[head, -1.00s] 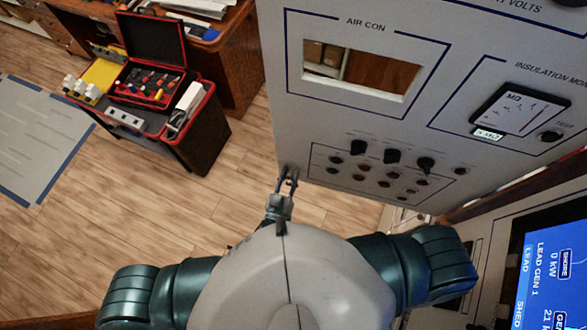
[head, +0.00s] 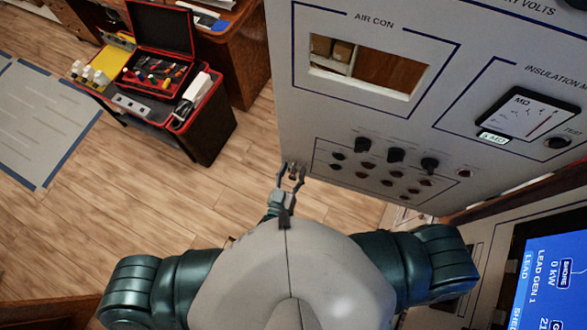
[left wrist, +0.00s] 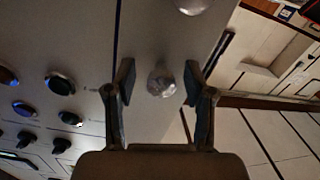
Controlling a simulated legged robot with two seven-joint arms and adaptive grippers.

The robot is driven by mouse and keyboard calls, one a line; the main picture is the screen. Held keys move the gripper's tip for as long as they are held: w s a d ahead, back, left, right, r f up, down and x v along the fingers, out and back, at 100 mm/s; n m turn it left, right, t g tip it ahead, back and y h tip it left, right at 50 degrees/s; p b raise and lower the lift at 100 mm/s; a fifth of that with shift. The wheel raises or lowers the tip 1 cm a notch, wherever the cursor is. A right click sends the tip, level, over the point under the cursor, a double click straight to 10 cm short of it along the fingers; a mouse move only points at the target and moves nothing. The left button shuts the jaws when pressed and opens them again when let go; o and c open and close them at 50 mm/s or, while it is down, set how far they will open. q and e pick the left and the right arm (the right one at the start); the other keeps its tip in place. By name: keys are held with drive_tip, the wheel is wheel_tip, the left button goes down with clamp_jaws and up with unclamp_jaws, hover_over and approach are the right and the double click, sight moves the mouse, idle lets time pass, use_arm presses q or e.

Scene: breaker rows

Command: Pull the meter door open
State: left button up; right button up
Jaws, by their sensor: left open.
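The meter door (head: 300,110) is a grey panel with an AIR CON cutout, a meter and rows of knobs, at the right of the head view. Its left edge and lower edge stand over the wooden floor; I cannot tell its exact angle. My left gripper (head: 291,172) is at the door's lower left corner, and its fingers are apart. In the left wrist view, a shiny round knob (left wrist: 162,79) on the grey face (left wrist: 150,35) shows between the open fingertips (left wrist: 159,82), with gaps on both sides. My right gripper is not in view.
An insulation meter (head: 527,112) and dark switch knobs (head: 396,156) are on the panel. A lit blue screen (head: 553,270) is at lower right. A red-edged tool cart (head: 205,135) stands at left before a wooden desk (head: 250,60). Floor (head: 150,210) between cart and panel is clear.

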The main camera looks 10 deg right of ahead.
use_arm(q)
drive_tip(key=v, duration=1.2)
drive_tip(key=shift+d, duration=0.1)
